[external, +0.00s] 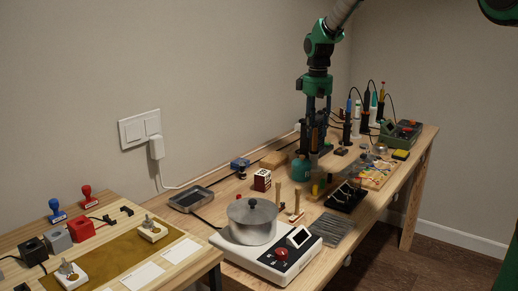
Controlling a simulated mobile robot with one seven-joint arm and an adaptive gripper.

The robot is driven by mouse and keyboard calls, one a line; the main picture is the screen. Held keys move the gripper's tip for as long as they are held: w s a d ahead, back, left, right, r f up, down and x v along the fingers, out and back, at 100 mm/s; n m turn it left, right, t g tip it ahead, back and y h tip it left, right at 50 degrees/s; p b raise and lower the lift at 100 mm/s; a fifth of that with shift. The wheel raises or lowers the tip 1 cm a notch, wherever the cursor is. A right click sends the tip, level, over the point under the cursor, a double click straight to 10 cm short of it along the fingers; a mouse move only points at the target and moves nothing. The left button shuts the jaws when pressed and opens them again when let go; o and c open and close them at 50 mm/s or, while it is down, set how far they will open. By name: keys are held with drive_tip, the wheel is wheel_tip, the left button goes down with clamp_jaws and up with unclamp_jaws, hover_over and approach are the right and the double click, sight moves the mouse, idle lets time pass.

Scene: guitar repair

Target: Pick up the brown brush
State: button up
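My gripper (314,148) points straight down over the middle of the far workbench. Its dark fingers hang close above or in front of a teal bottle (301,170). A narrow brown shape (315,135) shows between the fingers, but I cannot tell whether it is held or stands behind them. I cannot make out the brown brush for certain. Two upright wooden handles stand behind and right of the pot, one of them (297,204) on a small base. A light-brown block (272,160) lies further back.
A grey pot (252,220) sits on a white hot plate (266,255) at the bench's front. A black rack (346,196), a small dark red box (262,180) and a grey tray (191,199) lie nearby. Several upright tools crowd the far end. A second bench (190,227) stands left.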

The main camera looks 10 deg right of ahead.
sight(314, 149)
drive_tip(key=shift+f, duration=1.25)
clamp_jaws()
